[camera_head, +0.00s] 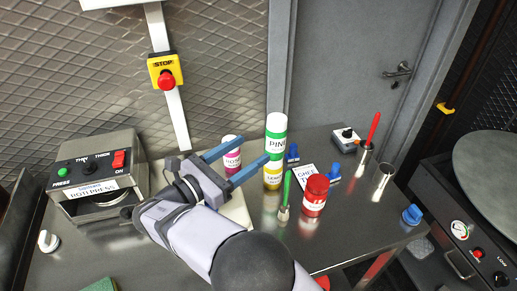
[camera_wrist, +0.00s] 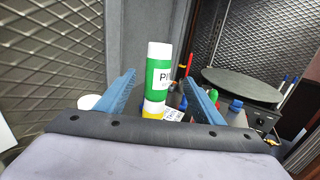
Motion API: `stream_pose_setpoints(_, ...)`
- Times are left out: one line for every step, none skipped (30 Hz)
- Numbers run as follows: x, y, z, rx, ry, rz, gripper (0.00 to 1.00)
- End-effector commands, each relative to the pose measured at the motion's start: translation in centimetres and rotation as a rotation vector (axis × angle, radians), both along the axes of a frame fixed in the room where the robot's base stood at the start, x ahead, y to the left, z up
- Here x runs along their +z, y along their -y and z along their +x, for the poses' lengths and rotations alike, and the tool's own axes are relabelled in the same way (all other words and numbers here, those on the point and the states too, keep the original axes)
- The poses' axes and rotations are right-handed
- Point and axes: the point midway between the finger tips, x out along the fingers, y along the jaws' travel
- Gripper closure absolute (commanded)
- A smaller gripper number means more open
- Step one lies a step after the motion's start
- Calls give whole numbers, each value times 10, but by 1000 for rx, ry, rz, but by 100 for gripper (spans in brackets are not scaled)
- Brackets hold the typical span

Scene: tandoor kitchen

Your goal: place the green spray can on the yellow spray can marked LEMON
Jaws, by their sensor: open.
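The two look stacked in line. In the wrist view the green can (camera_wrist: 158,76) stands between and beyond my finger tips, with a bit of the yellow can (camera_wrist: 153,109) below it. My gripper (camera_head: 247,159) is open, its two blue fingers pointing toward the stack. In the wrist view both fingers (camera_wrist: 163,84) are apart from the green can, with gaps on either side.
A pink can (camera_head: 232,152) stands left of the stack, close to one finger. A red can (camera_head: 315,195) and a green-handled brush (camera_head: 285,192) stand in front right.

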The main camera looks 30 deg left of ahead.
Motion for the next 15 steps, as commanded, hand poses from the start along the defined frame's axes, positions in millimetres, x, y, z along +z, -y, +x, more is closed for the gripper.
stream_pose_setpoints(-1,-2,-6,1,1,2,38)
stream_pose_setpoints(-1,-3,-8,1,1,2,38)
stream_pose_setpoints(-1,-4,-11,1,1,2,38)
stream_pose_setpoints(-1,-4,-12,1,0,1,38)
stream_pose_setpoints(-1,-5,-14,1,0,1,38)
stream_pose_setpoints(0,-5,-15,0,0,1,38)
stream_pose_setpoints(0,-5,-16,0,0,1,38)
stream_pose_setpoints(0,-5,-16,0,0,1,38)
stream_pose_setpoints(0,-5,-17,0,0,0,38)
stream_pose_setpoints(0,-5,-17,-1,0,0,38)
stream_pose_setpoints(1,-5,-17,-1,0,0,38)
stream_pose_setpoints(1,-5,-17,-1,0,0,38)
stream_pose_setpoints(1,-5,-17,-1,0,0,38)
stream_pose_setpoints(1,-5,-17,-1,0,0,38)
stream_pose_setpoints(1,-5,-17,-1,0,0,38)
